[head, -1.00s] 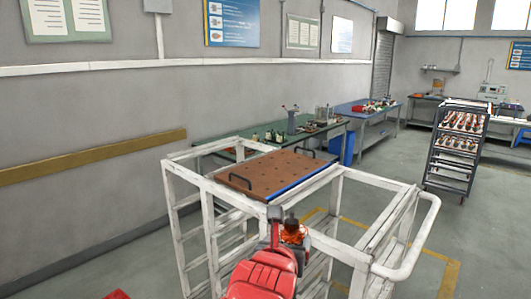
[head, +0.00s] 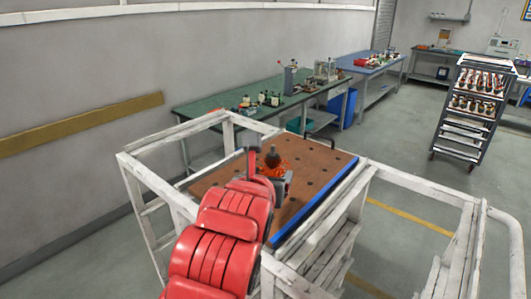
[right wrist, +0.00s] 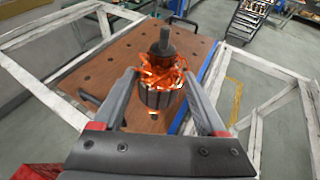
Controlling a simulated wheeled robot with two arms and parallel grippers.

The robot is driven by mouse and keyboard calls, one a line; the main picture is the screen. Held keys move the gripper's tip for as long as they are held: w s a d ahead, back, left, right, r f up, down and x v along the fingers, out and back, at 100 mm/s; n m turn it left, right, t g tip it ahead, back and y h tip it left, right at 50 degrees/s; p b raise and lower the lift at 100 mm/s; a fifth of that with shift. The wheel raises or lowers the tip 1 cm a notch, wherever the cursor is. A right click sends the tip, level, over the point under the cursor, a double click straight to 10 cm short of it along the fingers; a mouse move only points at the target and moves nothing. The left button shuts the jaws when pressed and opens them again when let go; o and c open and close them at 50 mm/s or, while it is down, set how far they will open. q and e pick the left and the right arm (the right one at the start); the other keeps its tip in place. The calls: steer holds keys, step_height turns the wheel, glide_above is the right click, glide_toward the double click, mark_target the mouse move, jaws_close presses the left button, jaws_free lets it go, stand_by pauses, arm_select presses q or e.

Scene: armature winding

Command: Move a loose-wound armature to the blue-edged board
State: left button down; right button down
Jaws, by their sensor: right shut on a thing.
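The armature (right wrist: 160,75) has a dark core, a dark upright shaft end and loose orange copper windings. My right gripper (right wrist: 163,98) is shut on it, one finger on each side, in the right wrist view. In the head view the armature (head: 273,160) and the right gripper (head: 268,172) show over the blue-edged board (head: 318,181). The board is brown with rows of holes, a blue right edge and black handles, on a white frame. I cannot tell whether the armature touches the board. My left gripper is not in view.
The white frame cart (head: 150,172) surrounds the board, with open bars at left and right. A green workbench (head: 215,98) with tools stands behind, beside a blue bench (head: 372,66). A dark rack (head: 468,108) holding several armatures stands at the right.

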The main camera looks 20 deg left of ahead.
steer(key=shift+w+a, duration=0.1)
steer(key=shift+w, duration=0.05)
steer(key=shift+s+f, duration=0.25)
steer(key=shift+f, duration=0.3)
step_height(320, 180, down, 2)
steer(key=shift+w+f, duration=0.1)
steer(key=shift+w, duration=0.05)
steer(key=shift+f, duration=0.45)
steer(key=shift+b, duration=0.55)
steer(key=shift+f+b, duration=0.8)
steer(key=shift+f, duration=0.3)
stand_by(0.5)
steer(key=shift+f+b, duration=0.1)
steer(key=shift+b, duration=0.2)
stand_by(0.6)
jaws_free()
steer(key=shift+s, duration=0.2)
